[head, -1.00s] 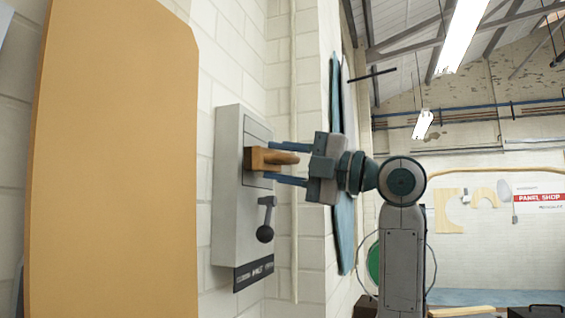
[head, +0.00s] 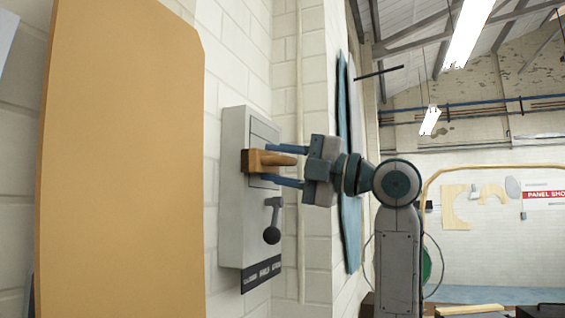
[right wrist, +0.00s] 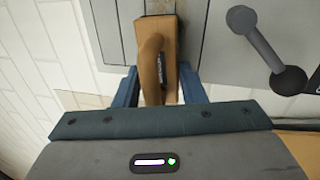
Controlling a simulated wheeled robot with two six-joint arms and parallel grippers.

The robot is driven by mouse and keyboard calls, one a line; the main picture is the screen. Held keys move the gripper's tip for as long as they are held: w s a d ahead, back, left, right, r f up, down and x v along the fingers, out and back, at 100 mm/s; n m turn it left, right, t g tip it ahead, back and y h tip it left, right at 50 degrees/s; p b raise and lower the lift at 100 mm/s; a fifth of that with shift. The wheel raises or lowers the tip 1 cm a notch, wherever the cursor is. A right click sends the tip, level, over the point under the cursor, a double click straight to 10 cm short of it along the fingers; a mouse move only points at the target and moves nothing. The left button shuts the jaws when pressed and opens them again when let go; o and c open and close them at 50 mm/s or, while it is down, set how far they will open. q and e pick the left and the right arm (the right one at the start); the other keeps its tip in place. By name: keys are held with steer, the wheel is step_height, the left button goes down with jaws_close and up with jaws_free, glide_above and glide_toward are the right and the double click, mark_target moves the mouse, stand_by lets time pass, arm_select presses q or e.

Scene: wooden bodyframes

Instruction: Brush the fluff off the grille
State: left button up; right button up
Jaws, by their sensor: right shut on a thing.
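A wooden brush (head: 262,162) with a block head and a rounded handle is held by its handle in my right gripper (head: 272,165). The gripper's blue fingers lie on either side of the handle. The brush head is in front of the upper face of a grey wall box (head: 234,190); I cannot tell whether it touches. In the right wrist view the brush (right wrist: 155,40) lies between the fingers (right wrist: 158,90), over the grey box (right wrist: 222,40). A small dark patch shows beside the handle there. My left gripper is out of view.
A lever with a dark ball knob (head: 271,235) sticks out of the box below the brush. A large tan panel (head: 120,160) stands close on the left. A blue panel (head: 348,220) is on the wall behind my right wrist.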

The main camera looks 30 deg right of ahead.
steer(key=shift+w+d+p, duration=0.35)
steer(key=shift+w+d, duration=0.9)
steer(key=shift+d, duration=0.25)
steer(key=shift+w+d+p, duration=0.5)
steer(key=shift+w+d, duration=1.85)
steer(key=shift+d, duration=0.15)
steer(key=shift+s+a, duration=1.8)
steer(key=shift+a, duration=0.25)
steer(key=shift+s+a, duration=1.8)
steer(key=shift+a, duration=0.25)
steer(key=shift+b+v, duration=0.4)
steer(key=shift+v, duration=0.35)
steer(key=shift+s+d+r+b, duration=0.15)
steer(key=shift+s+d+b, duration=0.45)
steer(key=shift+s+d, duration=1)
